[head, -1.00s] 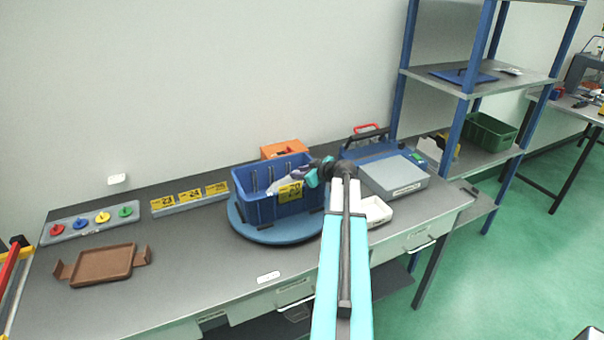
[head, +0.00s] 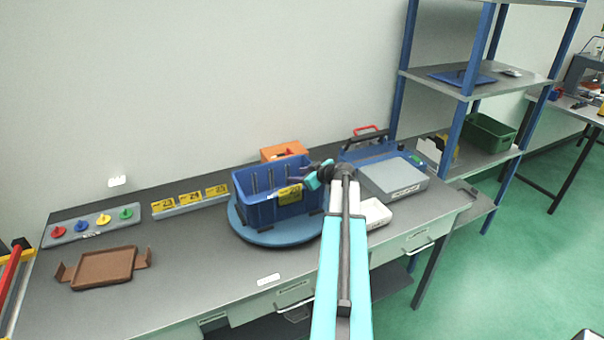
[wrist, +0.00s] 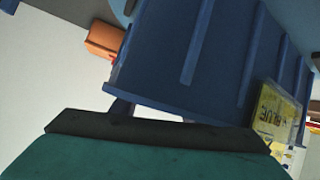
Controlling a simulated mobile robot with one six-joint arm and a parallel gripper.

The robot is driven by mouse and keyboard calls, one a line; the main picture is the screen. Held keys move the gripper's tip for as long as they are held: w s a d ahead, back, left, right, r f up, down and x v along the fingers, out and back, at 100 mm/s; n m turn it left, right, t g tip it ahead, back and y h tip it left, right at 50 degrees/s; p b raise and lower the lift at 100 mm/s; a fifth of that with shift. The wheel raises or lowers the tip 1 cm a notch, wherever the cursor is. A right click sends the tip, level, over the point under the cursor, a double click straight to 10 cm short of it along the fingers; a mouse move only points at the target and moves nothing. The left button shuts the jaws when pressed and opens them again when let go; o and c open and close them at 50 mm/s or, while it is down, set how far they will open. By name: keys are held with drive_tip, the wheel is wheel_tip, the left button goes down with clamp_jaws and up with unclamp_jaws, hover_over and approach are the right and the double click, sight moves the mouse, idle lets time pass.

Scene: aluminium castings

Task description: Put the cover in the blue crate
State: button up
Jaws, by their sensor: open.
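The blue crate (head: 263,208) stands on a round blue turntable (head: 276,236), with a yellow label on its front. My gripper (head: 304,178) is at the crate's right end, near rim height, with its jaws open and empty. In the wrist view the ribbed blue crate wall (wrist: 185,60) fills much of the picture, close beyond the gripper. No cover can be made out in either view now; the crate's floor is hidden behind its front wall.
An orange box (head: 284,149) is behind the crate. A white tray (head: 376,213) and a grey-lidded case (head: 394,178) stand to the right. A row of yellow number labels (head: 190,198) and a brown tray (head: 103,267) are on the left. The bench front is mostly clear.

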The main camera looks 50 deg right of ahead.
drive_tip(key=shift+w+r, duration=0.1)
drive_tip(key=shift+r, duration=0.15)
drive_tip(key=shift+s, duration=0.25)
drive_tip(key=b+v, duration=0.4)
drive_tip(key=v, duration=0.7)
drive_tip(key=shift+s+r, duration=0.2)
drive_tip(key=shift+r, duration=0.15)
drive_tip(key=shift+w, duration=0.1)
